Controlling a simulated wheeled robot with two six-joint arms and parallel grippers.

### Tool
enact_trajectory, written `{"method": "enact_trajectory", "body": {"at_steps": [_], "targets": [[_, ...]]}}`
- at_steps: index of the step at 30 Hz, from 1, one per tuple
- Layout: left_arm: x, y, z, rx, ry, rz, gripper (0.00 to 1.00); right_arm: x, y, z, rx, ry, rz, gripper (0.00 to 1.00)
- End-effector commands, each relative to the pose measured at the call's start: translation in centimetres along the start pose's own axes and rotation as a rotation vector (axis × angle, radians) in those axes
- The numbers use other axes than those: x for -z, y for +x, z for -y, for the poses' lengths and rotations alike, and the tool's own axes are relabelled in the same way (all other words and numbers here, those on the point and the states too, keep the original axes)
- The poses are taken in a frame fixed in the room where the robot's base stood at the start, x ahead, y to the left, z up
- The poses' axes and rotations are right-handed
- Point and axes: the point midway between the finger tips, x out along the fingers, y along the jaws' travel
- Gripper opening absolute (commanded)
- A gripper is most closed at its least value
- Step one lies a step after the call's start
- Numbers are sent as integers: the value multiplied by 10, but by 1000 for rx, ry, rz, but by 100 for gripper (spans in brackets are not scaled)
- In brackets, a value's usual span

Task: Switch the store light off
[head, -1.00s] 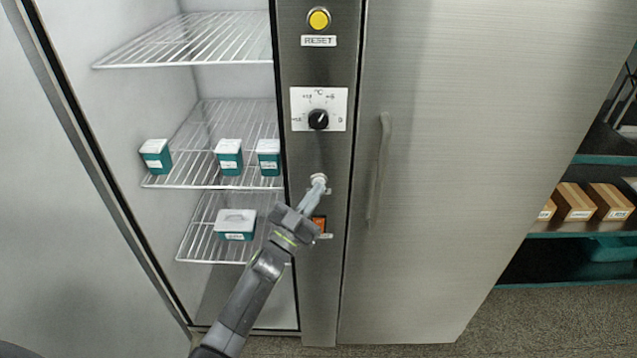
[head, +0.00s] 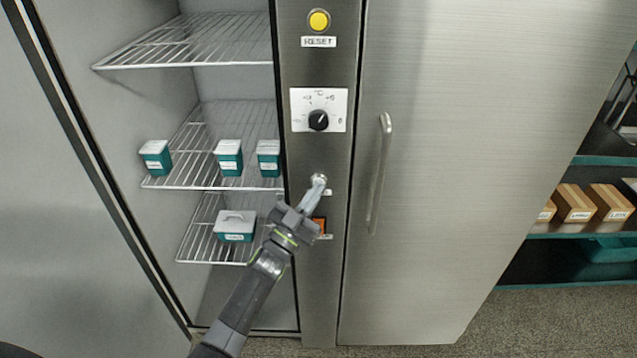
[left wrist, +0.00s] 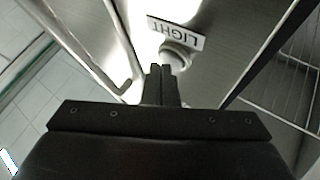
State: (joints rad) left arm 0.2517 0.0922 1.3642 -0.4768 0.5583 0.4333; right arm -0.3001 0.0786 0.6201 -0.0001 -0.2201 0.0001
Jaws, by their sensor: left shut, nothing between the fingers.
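The light switch (left wrist: 176,54) is a small pale round fitting on the steel panel, beside a white "LIGHT" label (left wrist: 175,33) that reads upside down in the left wrist view. In the head view the switch (head: 319,178) is largely covered by my fingertips. My left gripper (head: 316,187) is shut and empty, its fingers pointing up at the switch. In the left wrist view the closed fingertips (left wrist: 160,70) are at the switch's lower edge; I cannot tell whether they touch. The switch's lever position is hidden. My right gripper is not in view.
Above on the panel are a temperature dial (head: 318,119) and a yellow reset button (head: 319,20). An orange switch (head: 320,226) sits just below, partly behind my gripper. A door handle (head: 380,172) stands out at right. Wire shelves (head: 215,170) with teal boxes are at left.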

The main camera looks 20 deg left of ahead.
Motion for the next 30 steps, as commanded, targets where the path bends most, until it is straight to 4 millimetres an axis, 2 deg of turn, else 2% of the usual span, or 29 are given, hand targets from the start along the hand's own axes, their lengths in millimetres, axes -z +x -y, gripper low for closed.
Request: {"method": "enact_trajectory", "body": {"at_steps": [14, 30], "targets": [[7, -7, -6, 0, -2, 1, 0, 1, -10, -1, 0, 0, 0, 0], [32, -42, -31, 1, -2, 1, 0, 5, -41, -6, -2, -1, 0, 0]]}}
